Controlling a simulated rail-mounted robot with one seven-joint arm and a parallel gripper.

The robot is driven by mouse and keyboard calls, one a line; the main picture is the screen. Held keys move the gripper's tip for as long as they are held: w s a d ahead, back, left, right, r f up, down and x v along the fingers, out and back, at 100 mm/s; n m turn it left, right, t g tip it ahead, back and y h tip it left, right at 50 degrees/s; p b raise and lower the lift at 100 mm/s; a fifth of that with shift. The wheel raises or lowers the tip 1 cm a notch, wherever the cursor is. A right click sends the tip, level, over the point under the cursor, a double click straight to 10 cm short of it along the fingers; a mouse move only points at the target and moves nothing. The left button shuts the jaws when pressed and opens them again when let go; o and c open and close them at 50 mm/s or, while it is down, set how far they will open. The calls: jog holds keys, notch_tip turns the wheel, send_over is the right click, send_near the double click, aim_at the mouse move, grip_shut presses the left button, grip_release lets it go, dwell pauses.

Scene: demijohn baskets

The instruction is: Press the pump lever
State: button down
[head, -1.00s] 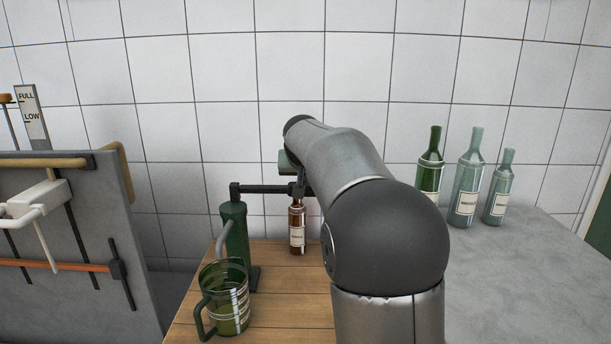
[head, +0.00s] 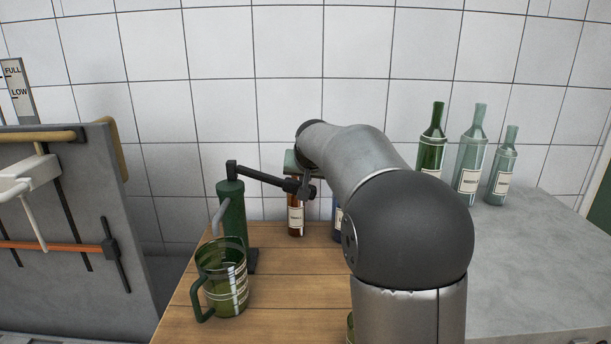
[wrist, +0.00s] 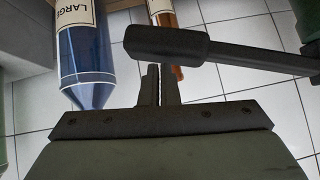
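The green pump (head: 232,215) stands upright on the wooden worktop. Its dark lever (head: 262,178) runs right from the pump top and slopes down to its thick end. In the wrist view the lever's thick handle end (wrist: 170,46) lies across the top, right by my fingertips. My gripper (wrist: 160,82) has its two fingers together, with nothing seen between them. In the head view my gripper (head: 308,186) is at the lever's free end, partly hidden by my arm. Contact looks likely, but the exact touching point is hidden.
A green glass jug (head: 226,282) stands in front of the pump. A brown bottle (head: 296,218) and a blue bottle (wrist: 86,50) stand near the lever's end. Several green and clear bottles (head: 468,160) stand on the grey counter. A grey panel (head: 70,220) is at left.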

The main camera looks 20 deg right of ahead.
jog(key=r, duration=0.1)
jog(key=r+p, duration=0.1)
jog(key=d+r+p, duration=0.1)
jog(key=shift+s+r, duration=0.25)
jog(key=shift+r, duration=0.05)
jog(key=d+v, duration=0.1)
jog(key=v, duration=0.9)
jog(key=shift+s+d, duration=0.25)
jog(key=shift+d, duration=0.1)
